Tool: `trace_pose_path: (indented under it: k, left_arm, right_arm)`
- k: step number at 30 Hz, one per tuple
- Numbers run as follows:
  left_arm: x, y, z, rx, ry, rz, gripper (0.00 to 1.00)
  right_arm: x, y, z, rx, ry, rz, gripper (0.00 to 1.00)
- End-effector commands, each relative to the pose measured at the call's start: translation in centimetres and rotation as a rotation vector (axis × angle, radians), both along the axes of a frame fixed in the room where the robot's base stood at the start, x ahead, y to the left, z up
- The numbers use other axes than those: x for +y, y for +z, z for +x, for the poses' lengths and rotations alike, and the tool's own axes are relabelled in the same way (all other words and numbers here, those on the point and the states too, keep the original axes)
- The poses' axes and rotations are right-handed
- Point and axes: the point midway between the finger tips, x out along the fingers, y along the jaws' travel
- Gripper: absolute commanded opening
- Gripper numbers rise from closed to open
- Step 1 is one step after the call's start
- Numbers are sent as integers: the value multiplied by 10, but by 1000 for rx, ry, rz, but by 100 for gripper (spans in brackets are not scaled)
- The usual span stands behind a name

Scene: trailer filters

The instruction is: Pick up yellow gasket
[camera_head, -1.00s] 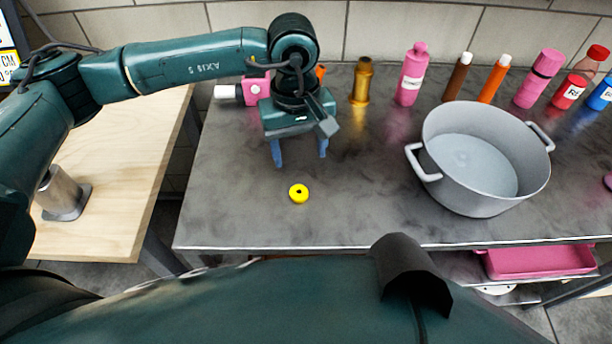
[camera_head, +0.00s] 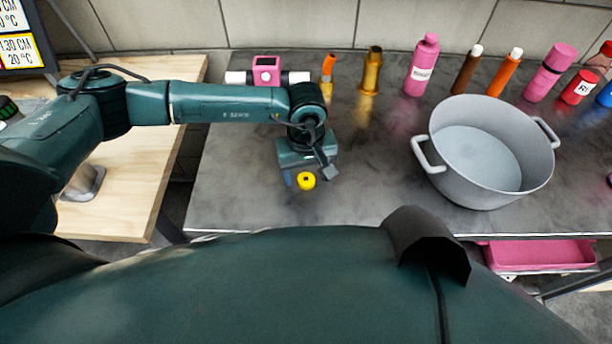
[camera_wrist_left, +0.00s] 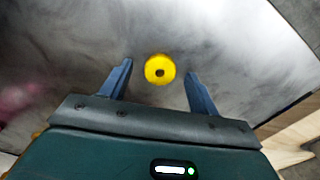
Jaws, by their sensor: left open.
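The yellow gasket (camera_head: 306,181) is a small ring with a dark centre hole, lying on the dark grey metal table (camera_head: 240,195) near its front edge. My left gripper (camera_head: 307,184) is right above and behind it in the head view, pointing down. In the left wrist view, the gasket (camera_wrist_left: 160,69) shows between the two blue fingers of the left gripper (camera_wrist_left: 158,76), with clear gaps on both sides. The left gripper is open and empty. How high the fingertips are above the table is hard to tell. My right gripper is not in view.
A large grey pot (camera_head: 480,170) with handles stands to the right. Bottles, including a pink bottle (camera_head: 423,65), line the back by the wall. A pink device (camera_head: 267,70) stands behind my left arm. A wooden table (camera_head: 125,195) is at left.

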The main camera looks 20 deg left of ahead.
Motion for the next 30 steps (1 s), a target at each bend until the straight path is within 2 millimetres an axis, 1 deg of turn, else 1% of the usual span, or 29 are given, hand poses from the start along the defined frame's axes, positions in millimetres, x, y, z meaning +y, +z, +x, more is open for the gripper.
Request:
trace_pose_path:
  k: [3,8,11,26,30]
  left_arm:
    - [0,-6,0,0,-1,-1,61]
    - [0,-6,0,0,-1,-1,61]
    - [0,-6,0,0,-1,-1,55]
    - [0,-5,0,0,-1,-1,14]
    - [0,-5,0,0,-1,-1,13]
  right_arm:
    - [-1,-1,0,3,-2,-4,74]
    - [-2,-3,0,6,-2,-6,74]
    - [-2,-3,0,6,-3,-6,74]
    - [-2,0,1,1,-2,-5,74]
    - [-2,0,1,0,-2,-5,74]
